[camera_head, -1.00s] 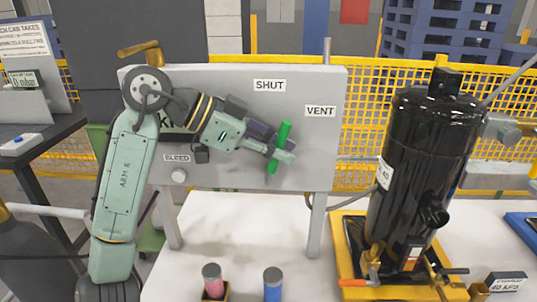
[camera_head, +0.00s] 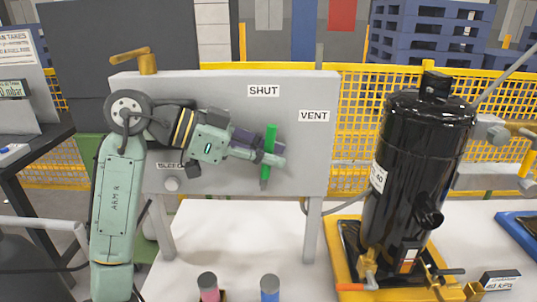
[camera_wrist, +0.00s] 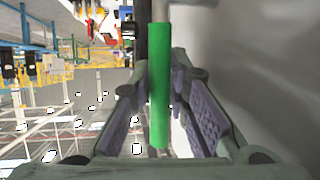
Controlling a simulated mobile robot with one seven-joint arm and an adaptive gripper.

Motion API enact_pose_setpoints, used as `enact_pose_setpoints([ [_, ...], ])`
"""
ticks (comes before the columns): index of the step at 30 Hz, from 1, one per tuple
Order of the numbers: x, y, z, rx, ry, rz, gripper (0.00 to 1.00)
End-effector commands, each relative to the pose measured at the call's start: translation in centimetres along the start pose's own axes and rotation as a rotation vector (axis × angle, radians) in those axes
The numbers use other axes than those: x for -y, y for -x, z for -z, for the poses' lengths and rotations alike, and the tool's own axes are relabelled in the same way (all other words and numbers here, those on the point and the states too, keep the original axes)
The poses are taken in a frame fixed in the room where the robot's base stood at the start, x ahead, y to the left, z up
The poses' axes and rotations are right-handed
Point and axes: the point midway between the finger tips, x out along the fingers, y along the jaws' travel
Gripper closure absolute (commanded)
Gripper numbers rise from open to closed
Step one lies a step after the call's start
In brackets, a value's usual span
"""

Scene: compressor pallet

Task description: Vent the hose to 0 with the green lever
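The green lever (camera_head: 270,150) stands nearly upright on the front of the grey panel, below the SHUT label (camera_head: 263,91) and left of the VENT label (camera_head: 314,116). Its top leans slightly right. My gripper (camera_head: 272,158) reaches it from the left, fingers around its middle. In the wrist view the green lever (camera_wrist: 159,90) stands between the two finger pads of my gripper (camera_wrist: 158,75). The fingers are apart, with gaps beside the lever, so the gripper looks open. The lever's pivot is mostly hidden.
The grey panel (camera_head: 225,90) stands on legs over a white table (camera_head: 240,230). It carries a brass handle (camera_head: 147,60) and a BLEED knob (camera_head: 171,184). A black tank (camera_head: 415,165) stands to the right. A partly cut-off mbar display (camera_head: 13,88) is at far left.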

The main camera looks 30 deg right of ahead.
Motion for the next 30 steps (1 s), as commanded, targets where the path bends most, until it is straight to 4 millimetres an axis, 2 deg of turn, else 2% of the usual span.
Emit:
enact_pose_setpoints([
  [7, 0.0, 0.0, 0.0, 0.0, -0.001, 0.0, 0.65],
  [17, 0.0, 0.2, 0.0, 0.0, -0.001, 0.0, 0.65],
  [22, 0.1, 2.3, 0.0, -0.001, -0.001, 0.002, 0.65],
  [30, 0.0, 8.1, 0.1, -0.001, -0.001, 0.001, 0.65],
])
